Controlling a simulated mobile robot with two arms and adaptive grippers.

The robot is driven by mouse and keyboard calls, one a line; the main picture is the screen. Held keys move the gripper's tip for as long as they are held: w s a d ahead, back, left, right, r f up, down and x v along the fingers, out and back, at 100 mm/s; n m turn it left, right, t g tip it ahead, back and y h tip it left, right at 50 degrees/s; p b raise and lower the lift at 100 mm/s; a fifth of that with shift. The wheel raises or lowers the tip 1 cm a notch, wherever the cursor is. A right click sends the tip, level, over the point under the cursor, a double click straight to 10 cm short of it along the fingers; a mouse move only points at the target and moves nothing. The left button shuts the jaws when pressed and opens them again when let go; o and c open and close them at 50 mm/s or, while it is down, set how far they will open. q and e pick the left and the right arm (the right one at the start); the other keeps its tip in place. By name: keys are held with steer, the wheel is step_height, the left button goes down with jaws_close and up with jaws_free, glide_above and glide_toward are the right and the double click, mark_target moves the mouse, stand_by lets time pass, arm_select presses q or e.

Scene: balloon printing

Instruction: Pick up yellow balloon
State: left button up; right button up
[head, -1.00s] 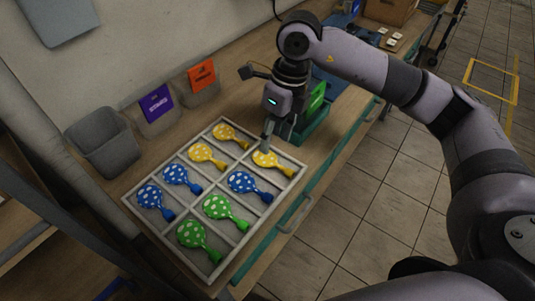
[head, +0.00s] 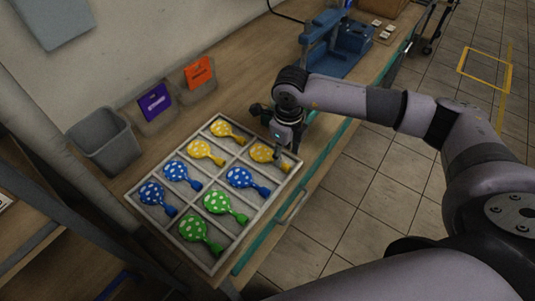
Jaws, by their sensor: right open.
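A tray (head: 209,273) on the table holds several polka-dotted balloons in separate compartments. Three are yellow: one in the far compartment (head: 227,130), one at the middle left (head: 201,149) and one at the far right (head: 262,153). My right gripper (head: 277,152) is open, pointing down at the right edge of the far-right yellow balloon. It covers part of the tray's far right corner. I cannot tell whether a finger touches the balloon. My left gripper is not in view.
Blue balloons (head: 239,177) and green balloons (head: 217,202) fill the other compartments. A grey bin (head: 104,146), a purple card (head: 155,101) and an orange card (head: 199,72) stand along the wall. A blue machine (head: 338,45) stands farther back.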

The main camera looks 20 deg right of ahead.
mark_target(283, 164)
step_height(283, 164, down, 4)
steer(key=shift+a+f+p, duration=0.1)
steer(key=shift+f+p, duration=0.1)
steer(key=shift+p, duration=0.85)
steer(key=shift+f, duration=0.3)
steer(key=shift+c, duration=0.4)
steer(key=c, duration=0.7)
steer(key=shift+c, duration=0.2)
